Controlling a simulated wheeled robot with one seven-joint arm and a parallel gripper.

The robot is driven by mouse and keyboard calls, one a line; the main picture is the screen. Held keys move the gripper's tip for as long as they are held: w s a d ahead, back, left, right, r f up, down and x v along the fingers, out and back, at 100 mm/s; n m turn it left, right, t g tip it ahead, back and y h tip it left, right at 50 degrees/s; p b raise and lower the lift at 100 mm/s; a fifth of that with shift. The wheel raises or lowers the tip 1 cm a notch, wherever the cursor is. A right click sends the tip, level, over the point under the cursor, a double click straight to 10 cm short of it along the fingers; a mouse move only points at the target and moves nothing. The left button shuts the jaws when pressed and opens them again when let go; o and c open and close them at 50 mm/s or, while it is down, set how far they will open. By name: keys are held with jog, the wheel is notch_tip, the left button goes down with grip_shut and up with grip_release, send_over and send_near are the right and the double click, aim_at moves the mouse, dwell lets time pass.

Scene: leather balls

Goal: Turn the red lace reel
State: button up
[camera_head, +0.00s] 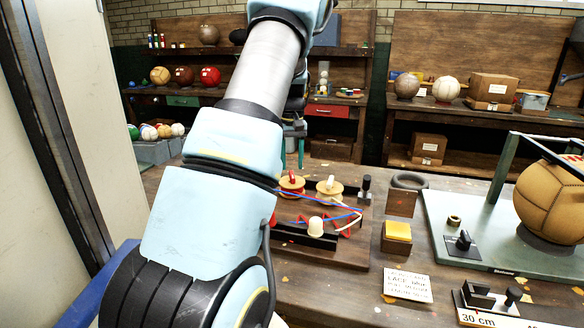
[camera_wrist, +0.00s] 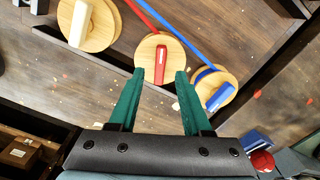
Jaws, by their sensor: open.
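The red lace reel (camera_wrist: 147,55) is a round wooden disc with a red grip bar on top. It lies just beyond my fingertips in the wrist view and also shows on the lace board in the head view (camera_head: 291,188). My gripper (camera_wrist: 160,74) has green fingers and is open and empty. Its fingertips appear on either side of the red bar's near end, with gaps on both sides. In the head view the gripper (camera_head: 292,164) hangs just above the reel, partly hidden behind my arm. Whether the tips reach down to the bar's height is unclear.
A white-handled reel (camera_wrist: 102,30) sits to the left and a blue-handled reel (camera_wrist: 206,82) close to the right. Red and blue laces run across the board. A cream thimble-like peg (camera_head: 316,226) and yellow block (camera_head: 398,230) stand nearer. A tan ball (camera_head: 550,203) is at right.

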aim_at(292, 174)
jog(key=shift+f+p, duration=0.3)
jog(key=shift+f, duration=1.35)
grip_shut()
